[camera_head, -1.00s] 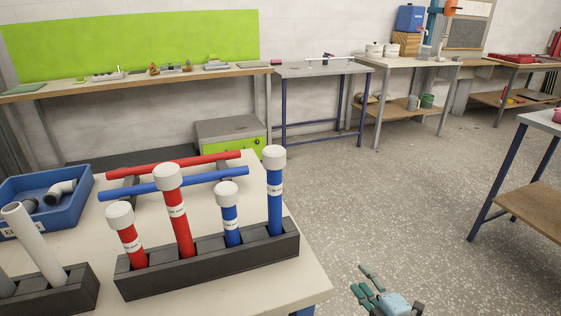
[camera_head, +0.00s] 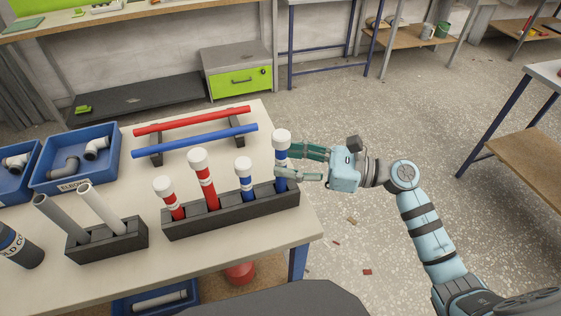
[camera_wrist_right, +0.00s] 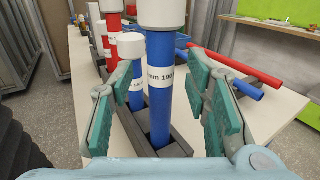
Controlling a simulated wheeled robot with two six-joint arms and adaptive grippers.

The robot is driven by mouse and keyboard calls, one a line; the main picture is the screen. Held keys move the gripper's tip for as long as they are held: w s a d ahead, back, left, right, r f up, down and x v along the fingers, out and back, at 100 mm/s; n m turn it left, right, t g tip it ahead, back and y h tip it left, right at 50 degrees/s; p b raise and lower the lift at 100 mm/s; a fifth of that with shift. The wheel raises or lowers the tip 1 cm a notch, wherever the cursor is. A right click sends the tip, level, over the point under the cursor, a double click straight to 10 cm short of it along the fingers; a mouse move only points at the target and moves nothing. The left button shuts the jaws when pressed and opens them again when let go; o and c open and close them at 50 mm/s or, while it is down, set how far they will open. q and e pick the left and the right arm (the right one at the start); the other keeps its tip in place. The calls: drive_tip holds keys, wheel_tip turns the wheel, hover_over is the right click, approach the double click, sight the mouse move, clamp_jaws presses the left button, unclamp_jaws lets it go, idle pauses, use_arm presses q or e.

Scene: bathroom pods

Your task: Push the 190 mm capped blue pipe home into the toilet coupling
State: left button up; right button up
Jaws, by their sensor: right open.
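The tall capped blue pipe (camera_head: 281,172) stands upright in the right end slot of the dark rack (camera_head: 230,212), with a white cap on top. In the right wrist view its label on the blue pipe (camera_wrist_right: 159,100) partly reads "mm 190". My right gripper (camera_head: 299,166) is open at the pipe, its fingers coming from the right. In the right wrist view the open fingers (camera_wrist_right: 165,110) are on either side of the pipe, with gaps visible. A shorter capped blue pipe (camera_head: 245,177) stands beside it. My left gripper and the toilet coupling are not in view.
Two capped red pipes, one tall (camera_head: 202,180), stand in the same rack. Long red (camera_head: 192,121) and blue bars (camera_head: 195,141) lie behind on supports. A grey-pipe rack (camera_head: 107,240) and blue bins (camera_head: 75,157) are left.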

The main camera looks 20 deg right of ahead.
drive_tip(key=shift+x, duration=1.05)
clamp_jaws()
drive_tip(key=shift+r, duration=0.1)
